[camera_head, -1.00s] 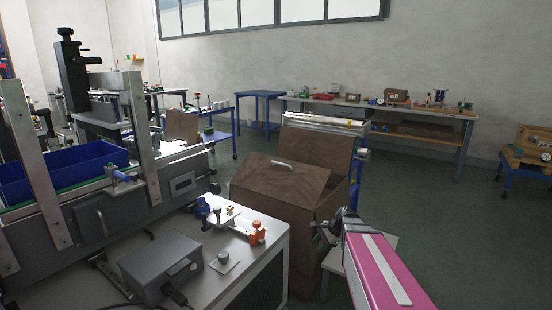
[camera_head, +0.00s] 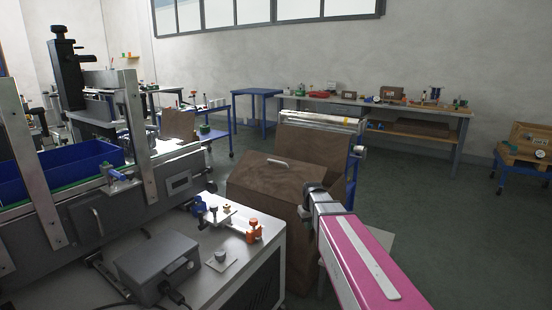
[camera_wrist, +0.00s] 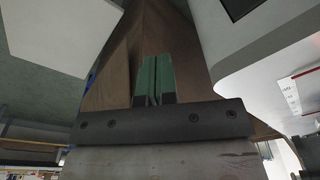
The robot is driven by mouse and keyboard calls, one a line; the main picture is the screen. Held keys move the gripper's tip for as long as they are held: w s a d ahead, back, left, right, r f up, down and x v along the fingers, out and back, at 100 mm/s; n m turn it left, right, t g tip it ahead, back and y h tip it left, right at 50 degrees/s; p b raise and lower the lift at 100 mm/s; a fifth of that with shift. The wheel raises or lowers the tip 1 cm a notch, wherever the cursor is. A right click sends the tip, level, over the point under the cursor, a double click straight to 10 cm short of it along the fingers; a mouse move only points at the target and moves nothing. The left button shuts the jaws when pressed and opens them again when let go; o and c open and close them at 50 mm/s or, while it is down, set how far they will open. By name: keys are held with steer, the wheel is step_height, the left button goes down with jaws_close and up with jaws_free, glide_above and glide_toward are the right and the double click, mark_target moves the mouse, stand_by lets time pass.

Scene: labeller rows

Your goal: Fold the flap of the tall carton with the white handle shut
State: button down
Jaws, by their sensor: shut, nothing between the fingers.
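The tall brown carton (camera_head: 262,205) stands right of the grey machine. Its top panel (camera_head: 270,178) carries a white handle (camera_head: 278,162) near the far edge and slopes toward me; I cannot tell how wide a gap is under it. My gripper (camera_head: 313,190) is at the carton's right side, near the top panel's right corner, and its fingertips are hidden in the head view. In the wrist view the green fingers (camera_wrist: 154,72) are together and empty, with a brown carton face (camera_wrist: 135,55) beyond them. Whether they touch it is unclear.
The grey machine (camera_head: 185,245) with small orange and blue fittings is close on the left. A brown panel under a roller (camera_head: 318,122) stands just behind the carton. A long workbench (camera_head: 375,110) is at the back wall. Open floor (camera_head: 440,200) lies to the right.

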steer(key=w+a+r+n+t, duration=0.1)
steer(key=w+a+r+n, duration=0.25)
steer(key=w+r, duration=0.7)
steer(key=w+a+r+n+y, duration=0.15)
steer(key=w+a+r, duration=0.35)
steer(key=w+r, duration=0.55)
steer(key=w+a+r+n+t, duration=0.1)
steer(key=w+a+r+n, duration=0.25)
steer(key=w+r, duration=0.75)
steer(key=shift+m, duration=0.45)
steer(key=x, duration=0.5)
steer(key=w+x, duration=0.1)
steer(key=x, duration=0.4)
steer(key=d+x, duration=0.1)
steer(key=x, duration=0.4)
steer(key=shift+w+f, duration=0.2)
steer(key=shift+w, duration=0.1)
steer(key=shift+w+d+f, duration=0.15)
steer(key=shift+f, duration=0.2)
